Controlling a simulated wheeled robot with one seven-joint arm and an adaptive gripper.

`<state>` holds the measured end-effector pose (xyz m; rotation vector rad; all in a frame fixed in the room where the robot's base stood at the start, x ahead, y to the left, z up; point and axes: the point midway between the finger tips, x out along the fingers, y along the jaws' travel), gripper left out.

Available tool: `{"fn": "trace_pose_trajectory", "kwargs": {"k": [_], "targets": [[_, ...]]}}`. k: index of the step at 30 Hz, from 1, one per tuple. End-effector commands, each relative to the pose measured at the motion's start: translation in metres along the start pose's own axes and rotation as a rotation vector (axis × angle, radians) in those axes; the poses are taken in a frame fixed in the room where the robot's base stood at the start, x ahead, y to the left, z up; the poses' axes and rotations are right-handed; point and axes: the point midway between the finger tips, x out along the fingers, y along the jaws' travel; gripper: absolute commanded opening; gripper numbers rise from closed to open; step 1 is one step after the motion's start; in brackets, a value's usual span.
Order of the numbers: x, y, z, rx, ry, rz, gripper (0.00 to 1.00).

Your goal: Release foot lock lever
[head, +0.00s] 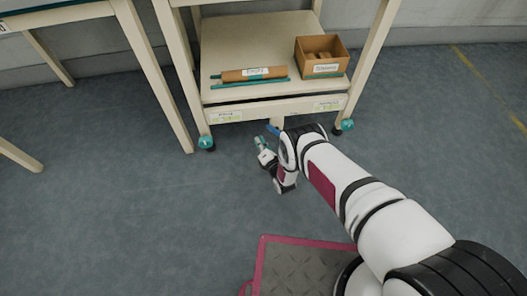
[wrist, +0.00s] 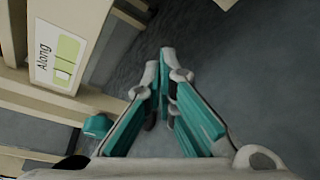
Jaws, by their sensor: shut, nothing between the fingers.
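A cream cart (head: 270,92) on teal casters stands at the back in the head view. Below the middle of its front edge hangs a short cream tab (head: 277,122) with a small blue piece (head: 272,130) at its foot. This looks like the foot lock lever, but my arm partly hides it. My gripper (head: 261,142) is low, just in front and slightly left of the blue piece. In the wrist view its teal fingers (wrist: 167,54) meet at the tips with nothing between them. I cannot tell whether the gripper touches the lever.
Casters show at the cart's left (head: 205,142) and right (head: 346,124). The cart's lower shelf bears a brown roll (head: 254,74) and a cardboard box (head: 322,56). A table leg (head: 152,75) stands close on the left. A pink-edged plate (head: 300,270) is in front.

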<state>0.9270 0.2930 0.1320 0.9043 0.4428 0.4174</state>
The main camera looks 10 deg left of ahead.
Motion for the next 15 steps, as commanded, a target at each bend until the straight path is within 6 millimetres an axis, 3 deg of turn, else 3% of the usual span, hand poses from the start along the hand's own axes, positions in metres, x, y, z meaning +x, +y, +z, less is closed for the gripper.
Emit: {"fn": "trace_pose_trajectory", "kwargs": {"k": [4, 15], "targets": [[0.022, -0.001, 0.000, -0.001, -0.002, 0.003, 0.00], [0.008, 0.000, 0.036, 0.000, 0.000, -0.001, 0.00]]}}
